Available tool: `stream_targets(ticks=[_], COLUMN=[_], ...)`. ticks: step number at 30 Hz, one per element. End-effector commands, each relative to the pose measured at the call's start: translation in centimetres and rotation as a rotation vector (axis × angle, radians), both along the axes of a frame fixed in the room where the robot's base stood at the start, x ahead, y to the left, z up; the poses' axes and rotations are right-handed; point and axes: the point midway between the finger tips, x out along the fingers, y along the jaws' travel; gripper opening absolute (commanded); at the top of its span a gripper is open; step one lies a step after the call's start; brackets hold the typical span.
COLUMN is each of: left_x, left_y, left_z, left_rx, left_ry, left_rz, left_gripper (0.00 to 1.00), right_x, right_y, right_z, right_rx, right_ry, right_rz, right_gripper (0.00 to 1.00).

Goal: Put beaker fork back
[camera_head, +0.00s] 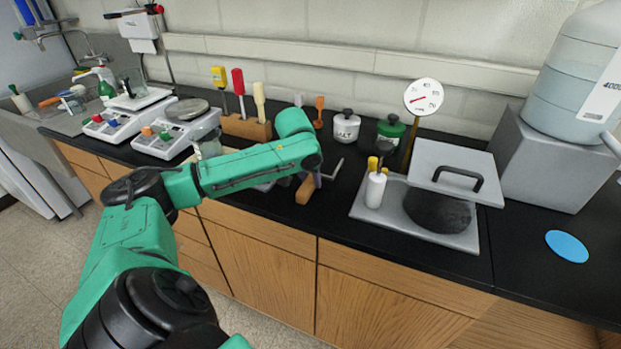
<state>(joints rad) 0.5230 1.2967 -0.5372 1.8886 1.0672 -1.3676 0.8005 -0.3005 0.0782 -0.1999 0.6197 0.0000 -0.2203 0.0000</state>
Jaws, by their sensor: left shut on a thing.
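My green left arm reaches from the lower left over the black counter. Its left gripper (311,180) points down near the counter's front edge, mostly hidden behind the wrist. It is shut on a tool with a wooden handle (304,191), which looks like the beaker fork. A thin bent metal rod (335,167) shows just right of the gripper and seems to belong to the tool. A wooden block (247,128) at the back holds yellow, red and cream-handled tools upright. My right gripper is not in view.
Two balances (178,128) stand at the left. A white jar (346,126) and a green jar (391,128) are behind the gripper. A blue disc (567,246) lies farther right.

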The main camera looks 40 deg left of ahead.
Motion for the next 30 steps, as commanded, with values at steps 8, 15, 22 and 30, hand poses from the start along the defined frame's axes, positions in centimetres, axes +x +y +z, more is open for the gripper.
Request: stream_targets(ticks=[8,15,22,30], left_x=[0.0,-0.2,-2.0,-4.6], left_y=[0.0,0.0,-0.7,-1.6], left_z=[-0.1,0.4,5.2,12.1], left_rx=[0.000,0.000,0.004,0.000], left_ry=[0.000,-0.001,-0.006,-0.004], left_rz=[0.000,0.000,0.000,0.000], left_gripper=[0.72,0.72,0.72,0.72], right_x=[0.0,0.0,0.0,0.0], right_y=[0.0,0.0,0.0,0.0], right_z=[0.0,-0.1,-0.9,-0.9], right_rx=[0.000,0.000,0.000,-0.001], right_ry=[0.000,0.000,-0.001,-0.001], right_rz=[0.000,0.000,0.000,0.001], right_gripper=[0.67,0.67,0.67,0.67])
